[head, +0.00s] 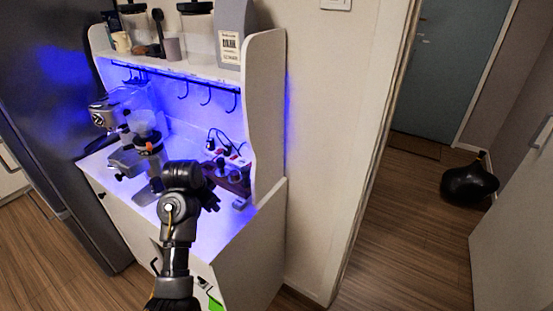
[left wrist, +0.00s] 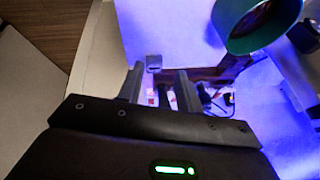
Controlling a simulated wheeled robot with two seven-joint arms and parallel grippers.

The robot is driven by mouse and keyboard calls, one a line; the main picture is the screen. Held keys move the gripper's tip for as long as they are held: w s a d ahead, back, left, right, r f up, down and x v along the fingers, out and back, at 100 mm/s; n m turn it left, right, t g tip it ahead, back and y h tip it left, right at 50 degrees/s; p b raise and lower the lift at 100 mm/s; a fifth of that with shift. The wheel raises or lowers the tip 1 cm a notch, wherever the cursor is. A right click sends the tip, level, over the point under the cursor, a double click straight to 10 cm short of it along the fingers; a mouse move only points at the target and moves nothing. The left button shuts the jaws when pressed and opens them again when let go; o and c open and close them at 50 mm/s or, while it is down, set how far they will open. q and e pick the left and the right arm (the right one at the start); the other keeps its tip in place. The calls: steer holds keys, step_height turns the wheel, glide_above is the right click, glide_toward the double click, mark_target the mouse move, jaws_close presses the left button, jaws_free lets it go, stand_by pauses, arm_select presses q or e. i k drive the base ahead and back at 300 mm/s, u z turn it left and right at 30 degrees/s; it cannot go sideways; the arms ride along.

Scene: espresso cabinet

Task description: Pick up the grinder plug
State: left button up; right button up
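My left gripper (left wrist: 160,84) has its two grey fingers apart, with a gap between them in the left wrist view. In the head view the left gripper (head: 211,192) is over the right part of the lit counter, in front of the power strip. The power strip (head: 236,156) is by the back wall, with black plugs (head: 211,144) and cables at it. In the left wrist view a black plug (left wrist: 229,98) with looping cable shows right of the fingers. I cannot tell which plug is the grinder's. The grinder (head: 148,142) stands left of my gripper. My right gripper is out of view.
A brown wooden stand (head: 238,181) with tampers is close beside my gripper, and a small grey block (head: 240,203) lies near it. The white side panel (head: 264,120) bounds the counter on the right. Hooks (head: 207,98) hang under the shelf. The espresso machine (head: 105,116) is at left.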

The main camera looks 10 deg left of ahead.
mark_target(227, 147)
steer(key=i, duration=1.4)
steer(key=u, duration=0.25)
